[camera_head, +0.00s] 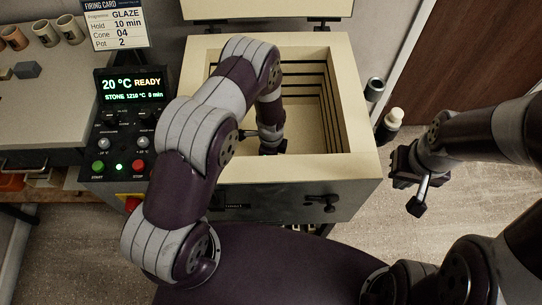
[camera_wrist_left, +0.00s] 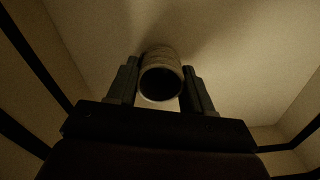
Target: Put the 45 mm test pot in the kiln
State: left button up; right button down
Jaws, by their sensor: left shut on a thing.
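The kiln (camera_head: 362,128) stands open in the head view, with its lid (camera_head: 268,8) raised at the back. In the left wrist view my left gripper (camera_wrist_left: 160,88) is shut on a small round pot (camera_wrist_left: 160,62), with one finger on each side. The pot's open mouth faces the camera. I cannot tell whether it touches the kiln floor (camera_wrist_left: 105,30). My right gripper (camera_head: 405,190) hangs empty to the right of the kiln, its jaws apart.
The control panel (camera_head: 130,120) at the kiln's left reads 20 °C READY. A firing card (camera_head: 117,24) above it says Glaze, cone 04, pot 2. Several cups (camera_head: 45,33) stand on the left bench. Two small cylinders (camera_head: 374,90) are at the kiln's right.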

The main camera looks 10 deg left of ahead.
pick_arm(q)
jog(key=shift+f, duration=0.65)
jog(key=shift+f, duration=0.15)
jog(key=o, duration=1)
